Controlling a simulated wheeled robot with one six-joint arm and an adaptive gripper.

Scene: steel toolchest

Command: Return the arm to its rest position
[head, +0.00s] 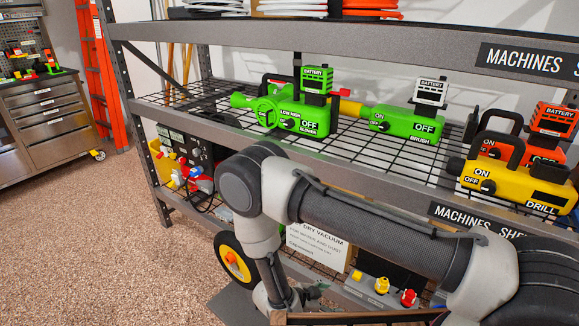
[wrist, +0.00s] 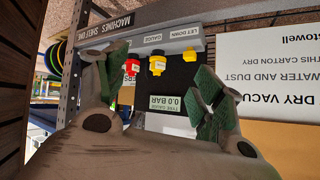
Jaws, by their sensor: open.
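My gripper (wrist: 160,88) is open and empty, its two green-padded fingers spread apart in the wrist view. Between and beyond them is a black gauge panel (wrist: 180,95) with a red knob (wrist: 132,67), a yellow knob (wrist: 157,63) and a display reading 0.0 BAR. In the head view my arm reaches from the lower right across the front of the shelf and bends down at the elbow. The gripper is low in front of the lower shelf there, mostly hidden by the arm.
The steel shelf (head: 330,40) fills the middle and right. A green blower (head: 290,115), a green brush machine (head: 405,122) and a yellow drill (head: 515,182) stand on its middle level. A dry vacuum carton (head: 318,246) is below. Open floor (head: 90,250) lies left.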

